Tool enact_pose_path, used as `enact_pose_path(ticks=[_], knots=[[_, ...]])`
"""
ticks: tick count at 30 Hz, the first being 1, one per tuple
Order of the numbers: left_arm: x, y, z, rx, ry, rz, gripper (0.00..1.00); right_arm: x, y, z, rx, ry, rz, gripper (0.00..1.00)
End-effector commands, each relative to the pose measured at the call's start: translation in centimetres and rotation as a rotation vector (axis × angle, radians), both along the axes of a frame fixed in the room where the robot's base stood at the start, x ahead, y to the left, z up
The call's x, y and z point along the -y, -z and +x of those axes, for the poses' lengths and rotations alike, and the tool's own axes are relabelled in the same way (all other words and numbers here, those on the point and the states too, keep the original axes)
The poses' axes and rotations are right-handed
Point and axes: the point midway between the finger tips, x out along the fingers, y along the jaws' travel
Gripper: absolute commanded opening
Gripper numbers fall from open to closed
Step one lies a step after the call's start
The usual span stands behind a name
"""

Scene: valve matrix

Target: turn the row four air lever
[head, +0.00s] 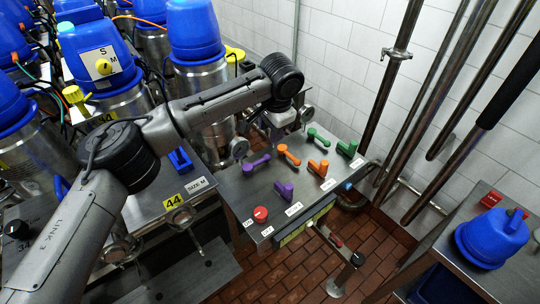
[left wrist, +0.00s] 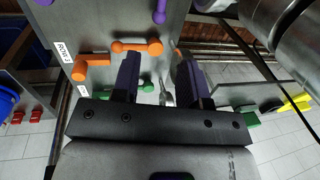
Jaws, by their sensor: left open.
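The steel panel (head: 235,195) carries pairs of coloured levers: purple (head: 257,163) and purple (head: 284,190), orange (head: 289,154) and orange (head: 318,168), green (head: 318,139) and green (head: 347,148).
A red button (head: 260,213) sits at the panel's near left corner. Steel vessels with blue caps (head: 102,55) crowd the left. Vertical pipes (head: 391,80) run along the tiled wall. A side table (head: 510,260) at right holds a blue cap (head: 492,238).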

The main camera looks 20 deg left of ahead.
Motion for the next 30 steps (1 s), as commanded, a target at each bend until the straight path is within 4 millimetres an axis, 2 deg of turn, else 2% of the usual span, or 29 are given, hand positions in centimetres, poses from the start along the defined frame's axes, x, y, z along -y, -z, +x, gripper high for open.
enact_pose_path(ticks=[6,15,22,30], knots=[[-0.7,4.2,0.4,-0.002,-0.001,0.002,0.40,-0.2,0.6,-0.1,-0.002,0.002,0.006,1.00],[-1.5,9.1,0.9,-0.002,-0.001,0.000,0.40,-0.2,1.1,0.1,0.002,0.002,0.004,1.00],[-1.8,11.1,1.2,0.000,0.000,0.000,0.40,0.1,1.3,0.1,0.004,-0.003,-0.004,1.00],[-1.9,11.7,1.3,0.000,0.001,0.000,0.40,0.2,1.4,0.2,0.005,-0.005,-0.007,1.00]])
